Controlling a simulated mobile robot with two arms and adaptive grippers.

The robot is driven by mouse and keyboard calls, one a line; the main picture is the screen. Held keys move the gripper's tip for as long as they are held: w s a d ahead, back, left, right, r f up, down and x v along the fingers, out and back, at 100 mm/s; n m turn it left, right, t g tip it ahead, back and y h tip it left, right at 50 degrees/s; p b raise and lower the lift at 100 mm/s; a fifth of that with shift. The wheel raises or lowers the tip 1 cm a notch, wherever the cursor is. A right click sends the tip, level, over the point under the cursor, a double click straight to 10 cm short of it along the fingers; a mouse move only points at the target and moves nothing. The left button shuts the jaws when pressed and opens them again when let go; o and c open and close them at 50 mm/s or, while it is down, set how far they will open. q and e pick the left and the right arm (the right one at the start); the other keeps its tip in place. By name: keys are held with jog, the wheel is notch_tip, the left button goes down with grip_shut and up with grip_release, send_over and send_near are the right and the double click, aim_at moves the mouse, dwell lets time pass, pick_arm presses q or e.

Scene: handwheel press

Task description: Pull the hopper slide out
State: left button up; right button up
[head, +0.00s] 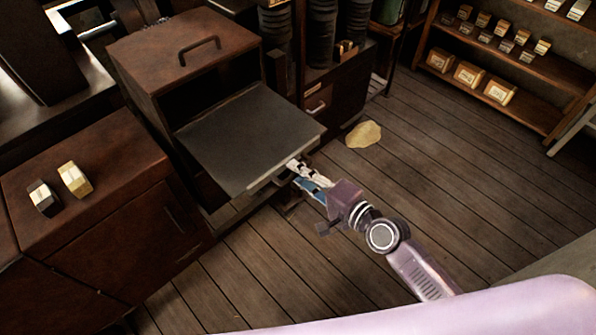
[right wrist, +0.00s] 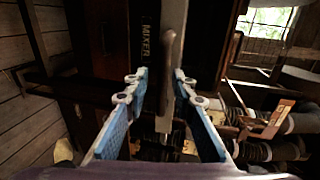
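The hopper slide (head: 250,135) is a flat grey plate standing well out of the front of a brown wooden cabinet (head: 190,50). A thin bar handle (head: 262,183) runs along its front edge. My right gripper (head: 297,174) is at this front edge, near the handle's right part. In the right wrist view, the handle (right wrist: 168,75) stands between the two blue-padded fingers of the right gripper (right wrist: 161,80). The fingers are apart, with a visible gap on the left side of the handle. My left gripper is not in view.
A low brown cabinet (head: 85,190) with two small blocks stands on the left. A pale flat patch (head: 364,134) lies on the plank floor. Shelves (head: 500,75) with small boxes stand at the upper right. The floor to the right is clear.

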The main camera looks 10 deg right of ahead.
jog(key=shift+r, duration=0.1)
jog(key=v, duration=1.2)
dwell(0.5)
jog(key=d+f+n+h, duration=0.1)
jog(key=d+f, duration=0.2)
jog(key=f, duration=0.3)
jog(key=d+f+n+g+h+b, duration=0.1)
jog(key=d+f+h, duration=0.15)
jog(key=f, duration=0.35)
jog(key=d+f+n+h, duration=0.1)
jog(key=d+f, duration=0.2)
jog(key=f, duration=0.3)
jog(key=s+d+f+n+g+h+b, duration=0.1)
jog(key=s+d+f, duration=0.2)
jog(key=f, duration=0.5)
jog(key=s+d+f+n+g+h, duration=0.2)
jog(key=s+f, duration=0.1)
jog(key=f, duration=0.6)
jog(key=s+f+n+g+h, duration=0.1)
jog(key=s+f+n+g, duration=0.25)
jog(key=s+f, duration=0.95)
jog(key=s+a+f+n+g, duration=0.2)
jog(key=s+f, duration=0.1)
jog(key=s, duration=0.4)
jog(key=s+a+f+n+g+b, duration=0.1)
jog(key=s+f, duration=0.3)
jog(key=s, duration=0.4)
jog(key=shift+s+a+f+n+g+h+b, duration=0.25)
jog(key=shift+a+f+n+g+h+b, duration=0.1)
jog(key=shift+a+n+g, duration=0.15)
